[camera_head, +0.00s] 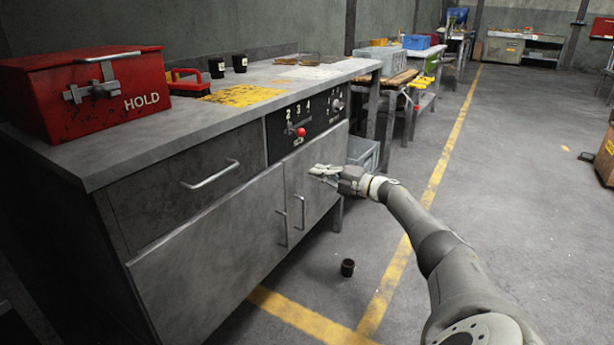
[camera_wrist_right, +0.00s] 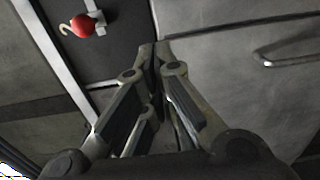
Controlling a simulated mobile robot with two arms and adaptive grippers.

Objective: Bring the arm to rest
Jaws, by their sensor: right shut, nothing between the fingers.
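My right arm (camera_head: 425,235) comes in from the lower right of the head view and reaches toward the front of the grey workbench cabinet. My right gripper (camera_head: 318,171) is shut and empty in front of the right cabinet door (camera_head: 322,180), below the control panel. In the right wrist view the fingertips (camera_wrist_right: 155,50) meet, with nothing visible between them. The cabinet front lies beyond them; I cannot tell the exact gap. My left gripper does not show.
The panel (camera_head: 305,122) carries a red-knobbed lever (camera_head: 300,132), also in the wrist view (camera_wrist_right: 83,26). Handles project from the cabinet doors (camera_head: 281,228). A red HOLD box (camera_head: 60,92) sits on the bench. A small dark cup (camera_head: 347,267) stands on the floor. Open floor lies right.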

